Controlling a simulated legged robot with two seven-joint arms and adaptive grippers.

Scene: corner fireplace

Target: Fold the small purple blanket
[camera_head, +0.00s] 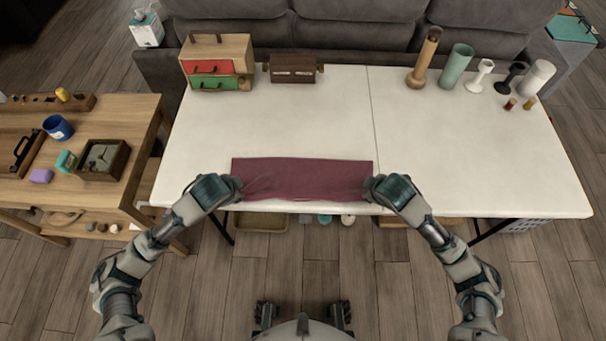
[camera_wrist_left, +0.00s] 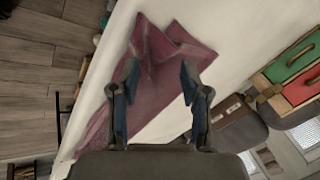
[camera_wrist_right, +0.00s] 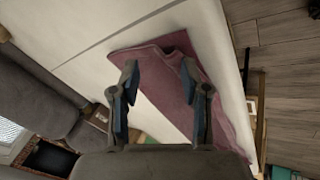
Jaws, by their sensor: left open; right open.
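The purple blanket (camera_head: 303,178) lies as a wide, short strip along the front edge of the white table (camera_head: 470,160). Its near side looks wrinkled at both ends. My left gripper (camera_head: 236,190) is at the blanket's left end, and my right gripper (camera_head: 372,190) is at its right end. In the left wrist view the open fingers (camera_wrist_left: 158,75) are over the blanket (camera_wrist_left: 150,90), which shows creases and a raised fold. In the right wrist view the open fingers (camera_wrist_right: 158,78) are over the other end of the blanket (camera_wrist_right: 165,62), also creased.
At the table's back stand a wooden drawer box (camera_head: 217,60), a brown box (camera_head: 293,68) and several cylinders, including a green one (camera_head: 457,66). The middle of the table is clear. A wooden side table (camera_head: 75,170) with small items stands left. A grey sofa (camera_head: 350,35) is behind.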

